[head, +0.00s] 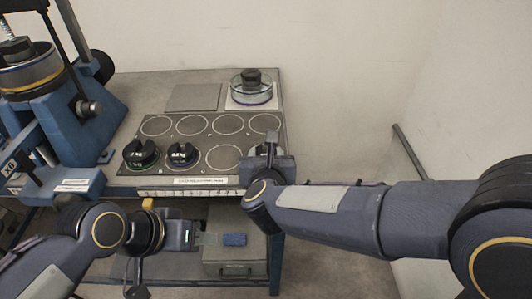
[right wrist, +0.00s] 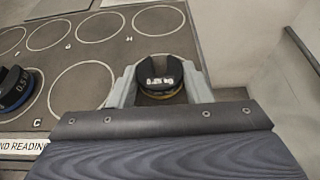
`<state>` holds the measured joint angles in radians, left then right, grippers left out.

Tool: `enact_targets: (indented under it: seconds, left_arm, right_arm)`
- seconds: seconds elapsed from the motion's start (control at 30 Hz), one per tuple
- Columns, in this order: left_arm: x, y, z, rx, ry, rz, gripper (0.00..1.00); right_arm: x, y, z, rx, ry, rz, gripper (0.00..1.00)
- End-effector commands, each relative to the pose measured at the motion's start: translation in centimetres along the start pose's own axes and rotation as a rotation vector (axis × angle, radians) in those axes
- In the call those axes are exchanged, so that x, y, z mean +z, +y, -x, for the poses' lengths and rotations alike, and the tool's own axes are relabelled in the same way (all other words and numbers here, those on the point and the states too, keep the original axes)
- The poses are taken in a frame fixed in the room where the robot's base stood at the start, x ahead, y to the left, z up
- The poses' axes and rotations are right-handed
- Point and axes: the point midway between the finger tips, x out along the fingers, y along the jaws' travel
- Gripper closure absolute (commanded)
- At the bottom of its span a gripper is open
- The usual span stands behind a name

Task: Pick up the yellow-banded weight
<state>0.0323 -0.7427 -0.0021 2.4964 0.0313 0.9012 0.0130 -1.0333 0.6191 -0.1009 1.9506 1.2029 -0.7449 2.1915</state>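The yellow-banded weight (right wrist: 160,76) is a black slotted disc with pale lettering on top and a thin yellow band low on its side. It is at the right end of the board's front row in the right wrist view. My right gripper (right wrist: 160,88) has one finger on each side of it, close against its edges; I cannot tell whether they press on it. In the head view my right gripper (head: 268,158) hides most of the weight. My left gripper (head: 198,238) is low in front of the bench, away from the weights; its fingers are unclear.
The board (head: 190,125) has several white circles. Two black weights (head: 140,153) (head: 182,155) stand at its front left. A clear dish (head: 251,88) with a black-topped stack is behind. A blue lever frame (head: 85,120) stands left. A wall rises at right.

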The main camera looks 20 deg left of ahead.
Motion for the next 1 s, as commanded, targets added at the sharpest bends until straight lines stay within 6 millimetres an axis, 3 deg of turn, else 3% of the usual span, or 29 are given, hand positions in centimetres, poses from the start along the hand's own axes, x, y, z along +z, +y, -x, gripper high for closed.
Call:
enact_targets:
  seconds: [0.1,0.37,0.57,0.83,1.0]
  left_arm:
    - [0.0,0.0,0.0,0.0,0.0,0.0,0.64]
    - [-0.1,0.1,0.1,0.0,0.0,0.0,0.64]
    - [-0.6,0.5,1.1,0.0,0.0,0.0,0.64]
    - [-1.3,1.1,2.5,0.0,0.0,0.0,0.64]
    - [-1.2,1.1,2.5,0.0,0.0,0.0,0.64]
  right_arm:
    - [0.1,0.0,0.0,0.0,-0.002,0.0,0.78]
    - [0.5,0.0,0.2,0.0,-0.002,-0.002,0.78]
    - [3.6,0.0,1.4,0.001,-0.005,-0.006,0.78]
    - [7.6,3.8,7.1,0.005,-0.005,-0.003,0.78]
    - [7.8,6.9,10.4,0.006,-0.002,0.0,0.78]
